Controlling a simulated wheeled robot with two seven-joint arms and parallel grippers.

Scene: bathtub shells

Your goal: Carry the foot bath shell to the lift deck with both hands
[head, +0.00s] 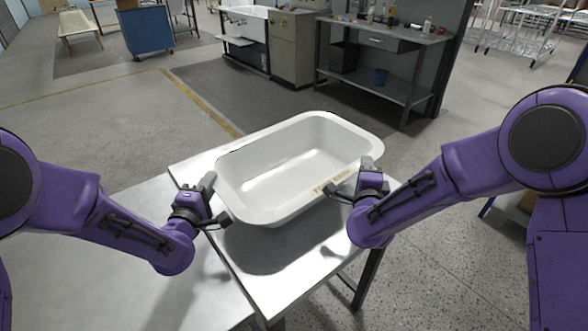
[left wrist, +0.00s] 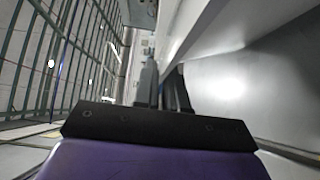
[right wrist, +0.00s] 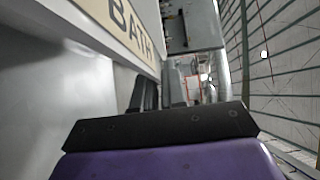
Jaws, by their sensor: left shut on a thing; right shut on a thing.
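The foot bath shell (head: 290,155) is a white open tub with a wide rim, in the middle of the head view. It appears held above a metal table, with a dark shadow below it. A label lies along its near right side, and "BATH" (right wrist: 137,25) is readable on it in the right wrist view. My left gripper (head: 210,186) is shut on the shell's left rim. My right gripper (head: 368,170) is shut on its right rim. The fingertips are partly hidden at the rim in both wrist views. I cannot make out the lift deck for certain.
The metal table (head: 270,285) lies under the shell, with another pale metal surface (head: 150,270) to its left. A workbench (head: 385,40) with bottles stands at the back right. A blue cart (head: 146,30) stands at the back left. The floor beyond the table is open.

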